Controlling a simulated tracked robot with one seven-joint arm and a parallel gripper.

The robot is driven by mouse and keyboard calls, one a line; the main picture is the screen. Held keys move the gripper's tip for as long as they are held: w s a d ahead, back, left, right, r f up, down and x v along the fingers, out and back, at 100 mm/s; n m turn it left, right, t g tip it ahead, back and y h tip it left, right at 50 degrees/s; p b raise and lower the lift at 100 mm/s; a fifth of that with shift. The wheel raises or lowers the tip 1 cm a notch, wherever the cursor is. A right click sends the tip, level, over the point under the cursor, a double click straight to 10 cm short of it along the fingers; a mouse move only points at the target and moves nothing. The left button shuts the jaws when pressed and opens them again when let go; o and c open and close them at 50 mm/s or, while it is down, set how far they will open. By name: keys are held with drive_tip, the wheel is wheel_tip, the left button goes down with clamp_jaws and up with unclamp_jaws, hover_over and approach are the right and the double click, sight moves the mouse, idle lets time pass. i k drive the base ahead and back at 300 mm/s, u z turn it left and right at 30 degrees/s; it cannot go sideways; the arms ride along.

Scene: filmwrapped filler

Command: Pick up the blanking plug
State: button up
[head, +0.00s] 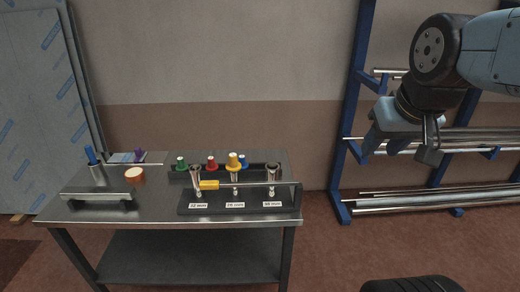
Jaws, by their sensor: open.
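I cannot tell for sure which is the blanking plug. The yellow one appears in line with the middle of three upright metal fittings on a dark labelled stand (218,208); the left fitting (196,181) and right fitting (273,180) show no coloured top. My gripper (400,147) is open and empty, high at the right in front of the pipe rack, well away from the bench.
A blue rack (361,90) with long pipes stands right. A film-covered panel (35,100) leans left. Floor between bench and rack is clear.

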sight(245, 166)
drive_tip(key=u, duration=0.05)
drive_tip(key=i, duration=0.9)
drive_tip(key=u, duration=0.35)
